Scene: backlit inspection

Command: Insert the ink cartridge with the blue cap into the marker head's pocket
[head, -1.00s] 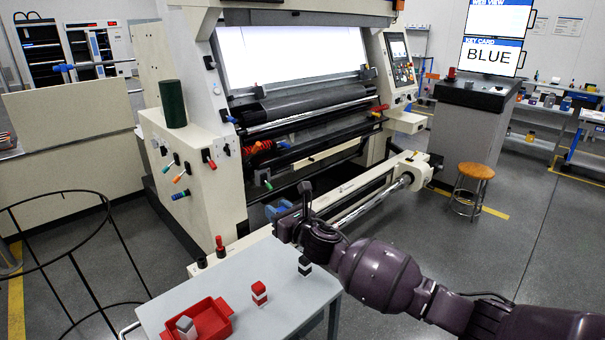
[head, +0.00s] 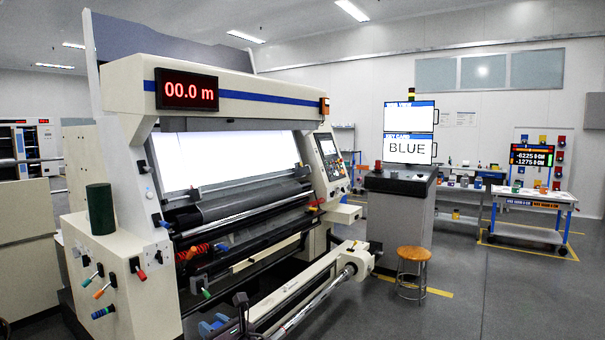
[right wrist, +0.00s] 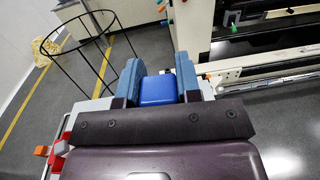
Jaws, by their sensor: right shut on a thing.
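In the right wrist view my right gripper (right wrist: 158,86) is shut on the ink cartridge with the blue cap (right wrist: 157,90). The cap sits between the two blue-grey fingers, and the cartridge's lower body is hidden by my gripper. In the head view my right gripper (head: 215,325) shows only partly at the bottom edge, in front of the machine's lower roller. The cartridge cannot be made out there. I cannot pick out the marker head or its pocket. My left gripper is in neither current view.
The large inspection machine (head: 120,240) has a backlit panel and rollers. A screen (head: 410,149) reads BLUE. A wooden stool (head: 412,254) stands at right on open floor.

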